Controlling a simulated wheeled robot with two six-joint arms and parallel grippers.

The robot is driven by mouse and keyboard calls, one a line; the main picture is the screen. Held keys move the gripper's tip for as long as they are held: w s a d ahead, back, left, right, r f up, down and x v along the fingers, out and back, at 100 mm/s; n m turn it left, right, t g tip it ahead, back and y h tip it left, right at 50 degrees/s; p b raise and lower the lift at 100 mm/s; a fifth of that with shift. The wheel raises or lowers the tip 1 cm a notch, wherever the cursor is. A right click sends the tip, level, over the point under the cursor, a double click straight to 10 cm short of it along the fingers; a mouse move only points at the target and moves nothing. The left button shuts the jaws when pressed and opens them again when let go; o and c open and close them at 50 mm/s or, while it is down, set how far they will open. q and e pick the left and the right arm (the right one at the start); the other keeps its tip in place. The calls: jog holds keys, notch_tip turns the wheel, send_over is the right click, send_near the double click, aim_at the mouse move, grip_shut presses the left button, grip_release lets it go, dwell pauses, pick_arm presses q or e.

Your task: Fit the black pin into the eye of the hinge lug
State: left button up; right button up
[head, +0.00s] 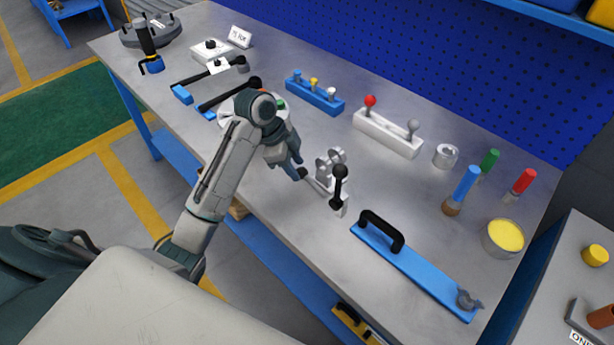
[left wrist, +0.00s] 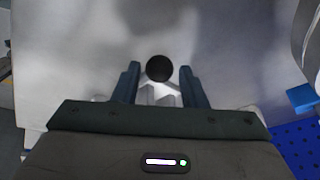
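A black pin (head: 339,187) with a round knob stands roughly upright, right of my left gripper (head: 300,172) in the head view. Grey rounded lugs (head: 330,163), likely the hinge lug, stand just behind it; their eye is too small to make out. In the left wrist view my left gripper (left wrist: 159,72) has its fingers apart. A black round end (left wrist: 159,68) shows between the fingertips, with a visible gap on each side. Pale grey surfaces show below it. I cannot tell whether this round end is the pin's knob. My right gripper is out of view.
A blue bar with a black handle (head: 407,266) lies to the right on the grey bench (head: 300,230).

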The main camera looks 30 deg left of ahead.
pick_arm(q)
jog(key=shift+w+d+f, duration=0.1)
jog(key=shift+d+f, duration=0.2)
jog(key=shift+f, duration=0.4)
grip_shut()
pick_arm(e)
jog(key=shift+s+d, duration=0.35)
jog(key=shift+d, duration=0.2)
